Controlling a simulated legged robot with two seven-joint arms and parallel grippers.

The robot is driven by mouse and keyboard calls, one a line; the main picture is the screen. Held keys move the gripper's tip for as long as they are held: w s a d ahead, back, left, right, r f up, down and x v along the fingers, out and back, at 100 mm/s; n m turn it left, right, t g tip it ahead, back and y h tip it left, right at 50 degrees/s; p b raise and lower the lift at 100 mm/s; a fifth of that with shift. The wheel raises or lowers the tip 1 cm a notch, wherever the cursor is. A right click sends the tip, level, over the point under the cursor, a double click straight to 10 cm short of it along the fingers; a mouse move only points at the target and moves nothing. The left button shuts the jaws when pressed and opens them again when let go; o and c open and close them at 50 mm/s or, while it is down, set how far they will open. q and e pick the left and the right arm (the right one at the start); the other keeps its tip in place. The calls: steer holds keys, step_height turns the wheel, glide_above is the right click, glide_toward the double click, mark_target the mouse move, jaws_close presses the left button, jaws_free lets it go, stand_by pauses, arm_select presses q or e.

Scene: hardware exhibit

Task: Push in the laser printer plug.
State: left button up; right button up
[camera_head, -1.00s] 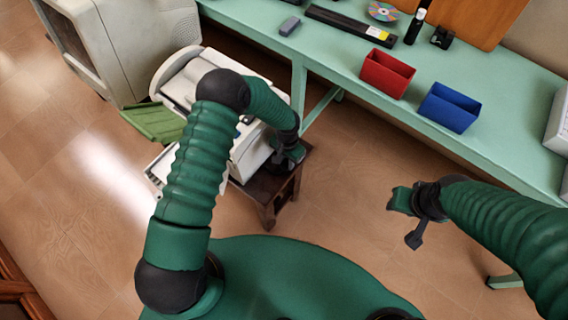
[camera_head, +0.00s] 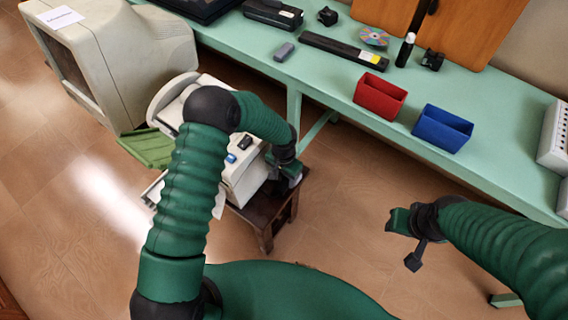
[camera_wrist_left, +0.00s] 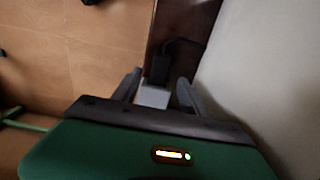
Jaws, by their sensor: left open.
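The pale laser printer (camera_head: 243,181) stands on a small dark wooden stand (camera_head: 264,226), partly behind my left arm. Its pale side also fills the right of the left wrist view (camera_wrist_left: 265,75). My left gripper (camera_head: 288,174) is at the printer's right side, low near the stand top. In the left wrist view the left gripper (camera_wrist_left: 158,92) is open, with a light grey block (camera_wrist_left: 153,97) between or just beyond its fingers. A black plug-like piece with a cable (camera_wrist_left: 160,66) adjoins that block; whether the fingers touch either is unclear. My right gripper (camera_head: 405,238) hangs over bare floor, away from the printer.
A green table (camera_head: 330,90) runs along the back, holding a red bin (camera_head: 380,97), a blue bin (camera_head: 442,128) and small items. A big beige monitor (camera_head: 115,60) stands left of the printer. A green tray (camera_head: 148,148) juts out between them. Floor right of the stand is clear.

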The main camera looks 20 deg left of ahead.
mark_target(284, 184)
arm_select(q)
step_height(284, 184, up, 12)
steer(key=p, duration=0.1)
steer(key=shift+r, duration=0.2)
steer(key=s+a+r+n+t+p, duration=0.1)
steer(key=s+a+r+n+p, duration=0.1)
steer(key=s+r, duration=0.5)
steer(key=s+a+r+n+t+p, duration=0.1)
steer(key=s+a+r, duration=0.3)
steer(key=s+r, duration=0.4)
steer(key=shift+s+n+t+p, duration=0.3)
steer(key=shift+s+n+p, duration=0.2)
steer(key=shift+s+p, duration=0.2)
stand_by(1.7)
